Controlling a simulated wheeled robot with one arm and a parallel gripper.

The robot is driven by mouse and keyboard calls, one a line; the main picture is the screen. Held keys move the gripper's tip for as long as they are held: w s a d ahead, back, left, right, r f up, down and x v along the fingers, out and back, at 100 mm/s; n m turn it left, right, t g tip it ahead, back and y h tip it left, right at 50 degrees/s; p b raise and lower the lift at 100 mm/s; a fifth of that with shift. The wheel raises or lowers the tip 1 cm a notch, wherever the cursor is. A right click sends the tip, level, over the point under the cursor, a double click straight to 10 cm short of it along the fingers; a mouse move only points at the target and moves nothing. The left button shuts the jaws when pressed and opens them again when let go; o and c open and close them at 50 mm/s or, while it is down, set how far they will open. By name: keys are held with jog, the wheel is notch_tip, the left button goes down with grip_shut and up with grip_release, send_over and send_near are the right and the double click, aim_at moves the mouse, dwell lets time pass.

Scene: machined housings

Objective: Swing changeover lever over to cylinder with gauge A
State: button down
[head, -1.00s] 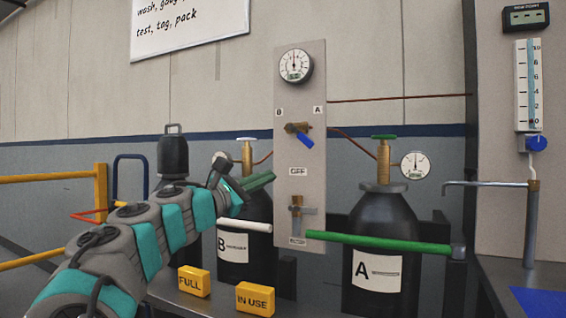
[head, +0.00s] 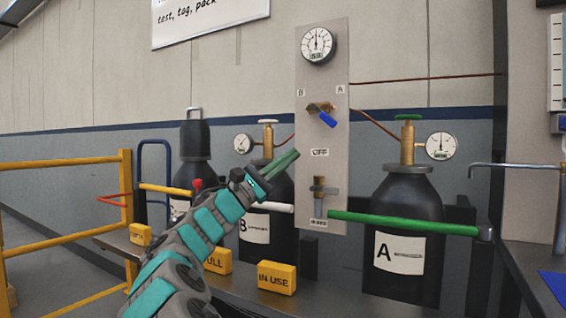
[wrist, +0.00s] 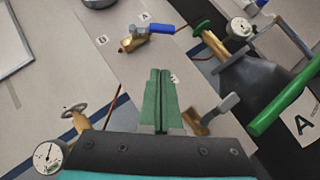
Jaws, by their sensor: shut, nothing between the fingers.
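The changeover lever (head: 325,117) is a brass valve with a blue handle on the upright grey panel (head: 312,75), between the B and A labels. Its blue end points down and to the right in the head view; in the wrist view the lever (wrist: 152,31) has its blue end toward the A label. Cylinder A (head: 405,205), black with a green handwheel, stands right of the panel with its gauge (head: 441,145). Cylinder B (head: 282,190) stands left, with another gauge (head: 243,143). My gripper (head: 292,155), with green fingers, is shut and empty, below and left of the lever, apart from it.
A long green bar (head: 400,223) runs in front of cylinder A, and a white bar (head: 272,206) before B. A lower brass valve (head: 319,192) sits on the panel. Yellow blocks (head: 277,277) stand on the bench. Yellow railing (head: 127,200) is at the left.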

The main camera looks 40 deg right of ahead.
jog(key=s+d+r, duration=0.3)
jog(key=d+r, duration=0.2)
jog(key=r, duration=0.1)
jog(key=shift+d, duration=0.35)
jog(key=shift+s+r, duration=0.1)
jog(key=shift+r, duration=0.05)
jog(key=shift+s+d+r+n+t+h+p, duration=0.1)
jog(key=shift+s+r+n+t+h+p, duration=0.15)
jog(key=shift+n+t+p, duration=0.25)
jog(key=shift+s+d+r+n+t+h+p, duration=0.1)
jog(key=shift+s+r+n+t+h+p, duration=0.15)
jog(key=shift+n, duration=0.35)
jog(key=w+a+f+b, duration=0.1)
jog(key=w+a+f, duration=0.2)
jog(key=a+f, duration=0.6)
jog(key=shift+w+f, duration=0.25)
jog(key=shift+f, duration=0.15)
